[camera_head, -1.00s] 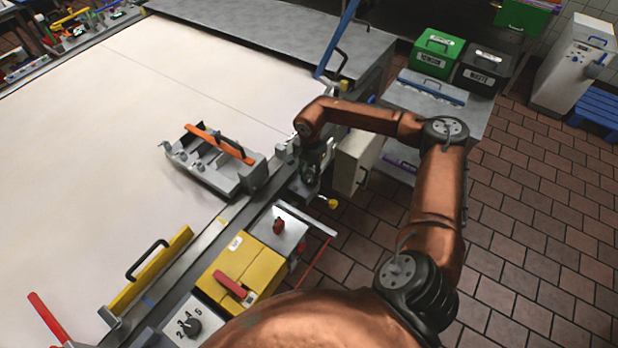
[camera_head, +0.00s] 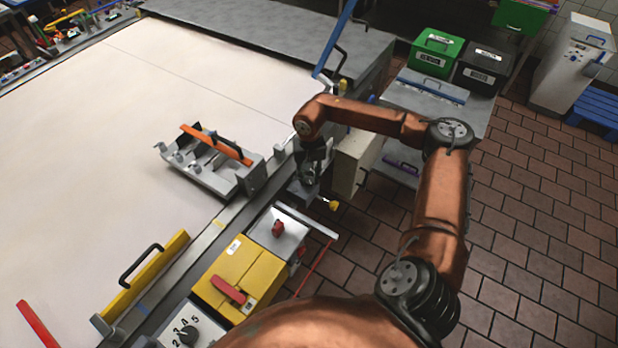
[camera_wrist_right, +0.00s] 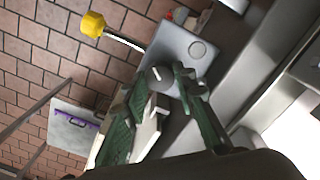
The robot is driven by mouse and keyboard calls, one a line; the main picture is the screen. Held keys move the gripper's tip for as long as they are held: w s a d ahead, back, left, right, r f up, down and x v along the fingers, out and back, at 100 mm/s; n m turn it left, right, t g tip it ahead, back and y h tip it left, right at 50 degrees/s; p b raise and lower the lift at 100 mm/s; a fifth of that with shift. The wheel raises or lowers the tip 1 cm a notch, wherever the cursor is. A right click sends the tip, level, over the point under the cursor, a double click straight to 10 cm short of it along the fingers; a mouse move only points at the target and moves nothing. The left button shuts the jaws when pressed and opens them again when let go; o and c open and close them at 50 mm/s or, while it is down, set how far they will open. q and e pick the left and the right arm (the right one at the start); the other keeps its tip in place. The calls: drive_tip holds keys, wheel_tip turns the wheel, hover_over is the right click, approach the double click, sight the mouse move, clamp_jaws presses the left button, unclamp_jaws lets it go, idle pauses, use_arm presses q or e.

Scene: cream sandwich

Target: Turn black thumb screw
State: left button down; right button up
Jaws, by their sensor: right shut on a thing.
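The black thumb screw (camera_wrist_right: 157,75) is a small dark round knob with a white mark on a grey metal block (camera_wrist_right: 188,42) in the right wrist view. My right gripper (camera_wrist_right: 162,78) has its green-padded fingers on either side of the knob and is shut on it. In the head view my right gripper (camera_head: 312,182) points down at the edge of the machine, and the screw is hidden there. My left gripper is not in view.
A yellow knob on a rod (camera_head: 333,206) sticks out near the gripper, also seen in the wrist view (camera_wrist_right: 93,24). A metal fixture with an orange bar (camera_head: 205,165) lies on the white belt (camera_head: 120,130). A yellow box with a red handle (camera_head: 240,270) stands in front. Tiled floor is on the right.

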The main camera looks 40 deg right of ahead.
sight(309, 180)
idle(0.5)
drive_tip(key=o, duration=1.2)
drive_tip(key=shift+c, duration=0.2)
drive_tip(key=shift+r, duration=0.1)
wheel_tip(309, 180, up, 12)
